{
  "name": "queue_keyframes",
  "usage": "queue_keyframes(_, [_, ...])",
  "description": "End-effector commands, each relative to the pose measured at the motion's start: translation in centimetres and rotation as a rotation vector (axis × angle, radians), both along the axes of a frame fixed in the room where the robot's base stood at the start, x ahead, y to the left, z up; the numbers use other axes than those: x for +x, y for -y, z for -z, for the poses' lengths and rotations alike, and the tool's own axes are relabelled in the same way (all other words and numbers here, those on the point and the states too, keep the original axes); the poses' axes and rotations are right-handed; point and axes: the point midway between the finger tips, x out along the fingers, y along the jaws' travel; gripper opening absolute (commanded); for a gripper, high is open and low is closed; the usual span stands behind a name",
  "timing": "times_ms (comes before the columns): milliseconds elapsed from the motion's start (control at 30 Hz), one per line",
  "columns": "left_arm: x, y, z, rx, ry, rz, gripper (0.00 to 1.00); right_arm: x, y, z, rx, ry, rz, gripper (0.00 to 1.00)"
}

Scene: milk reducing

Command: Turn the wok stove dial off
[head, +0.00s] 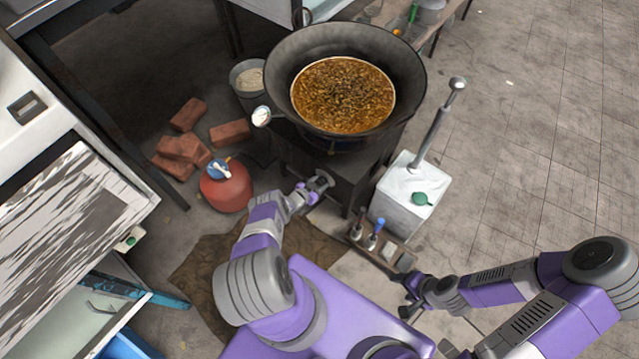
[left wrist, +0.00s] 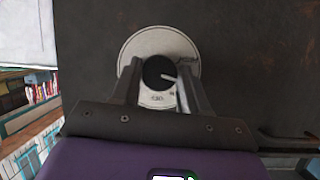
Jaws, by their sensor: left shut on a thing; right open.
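The wok (head: 344,85) sits on the dark wok stove (head: 343,176) and holds a brown, grainy mixture. In the left wrist view, the stove dial (left wrist: 158,73) is a black knob with a light pointer on a round pale plate (left wrist: 160,42) with small marks. My left gripper (left wrist: 160,85) has a finger on each side of the knob and is shut on it. In the head view, my left gripper (head: 318,184) is at the stove's front and hides the dial. My right gripper (head: 407,300) is open and empty, low on the right, away from the stove.
A small board with blue-handled tools (head: 375,233) is in front. The floor at right is clear.

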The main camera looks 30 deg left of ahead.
Motion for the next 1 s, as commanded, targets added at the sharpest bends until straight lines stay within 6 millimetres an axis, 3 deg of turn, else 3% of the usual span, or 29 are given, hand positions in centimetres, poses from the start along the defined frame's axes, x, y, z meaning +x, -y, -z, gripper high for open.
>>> queue_keyframes(700, [-0.08,0.40,0.10,0.457,0.034,0.002,0.14,0.00,0.00,-0.33,0.000,0.000,0.000,0.63])
queue_keyframes(1000, [-0.07,0.43,0.09,0.574,0.044,0.002,0.14,0.00,0.00,-0.18,0.000,0.000,0.000,0.63])
